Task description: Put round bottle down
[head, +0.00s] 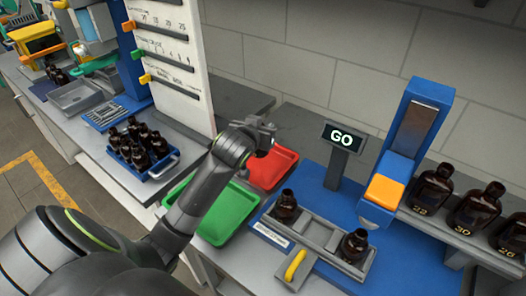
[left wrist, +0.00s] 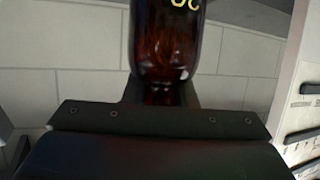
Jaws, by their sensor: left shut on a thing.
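My left gripper (head: 266,128) is raised above the far end of the red tray (head: 285,165). In the left wrist view it is shut on a dark amber bottle (left wrist: 165,45) with yellow marks that are only partly in frame. I cannot make out this held bottle in the head view. One small amber bottle (head: 286,207) stands at the left end of the grey rack (head: 318,232), and another amber bottle (head: 354,246) stands at its right end. My right gripper is not in view.
A green tray (head: 222,212) lies beside the red one. A blue station with an orange block (head: 385,190) and a GO sign (head: 343,137) stands at right. Numbered bottles (head: 474,210) line a grey ledge. A blue crate of bottles (head: 143,150) stands left, by a white panel (head: 170,60).

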